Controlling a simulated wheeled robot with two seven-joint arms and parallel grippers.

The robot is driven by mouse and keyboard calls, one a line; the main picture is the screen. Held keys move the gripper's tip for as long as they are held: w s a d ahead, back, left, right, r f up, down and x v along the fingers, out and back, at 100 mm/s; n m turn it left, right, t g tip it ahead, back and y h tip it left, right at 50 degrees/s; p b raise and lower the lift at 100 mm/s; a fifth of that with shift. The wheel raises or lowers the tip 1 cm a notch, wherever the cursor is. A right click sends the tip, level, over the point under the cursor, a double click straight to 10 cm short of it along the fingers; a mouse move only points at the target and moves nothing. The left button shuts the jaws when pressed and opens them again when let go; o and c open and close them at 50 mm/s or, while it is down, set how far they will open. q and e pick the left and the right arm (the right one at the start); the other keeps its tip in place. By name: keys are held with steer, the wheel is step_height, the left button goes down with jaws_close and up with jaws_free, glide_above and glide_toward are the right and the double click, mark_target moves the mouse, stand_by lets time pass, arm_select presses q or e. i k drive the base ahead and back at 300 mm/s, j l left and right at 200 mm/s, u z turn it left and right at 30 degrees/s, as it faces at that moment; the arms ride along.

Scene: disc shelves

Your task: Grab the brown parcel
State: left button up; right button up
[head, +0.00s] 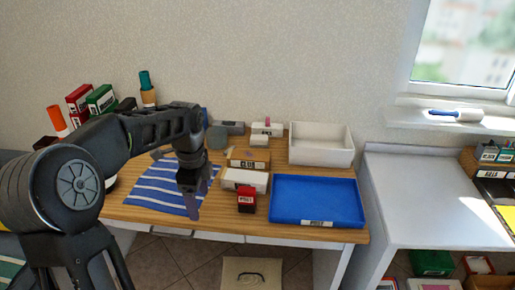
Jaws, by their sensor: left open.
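A brown box with a label (262,154), which looks like the brown parcel, sits on the wooden table (282,221). It is behind a white labelled box (245,179), which hides part of its lower front. My left gripper (194,208) hangs pointing down over the blue-and-white striped cloth (152,190), to the left of the brown box and nearer the front edge. It is apart from the boxes, open and empty. My right gripper is not in view.
A small red box (247,199) stands in front of the white box. A blue tray (318,198) and a white bin (321,147) are on the right. Several boxes and cylinders crowd the back left. A grey side table (415,195) stands further right.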

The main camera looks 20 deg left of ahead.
mark_target(242, 159)
steer(key=i, duration=1)
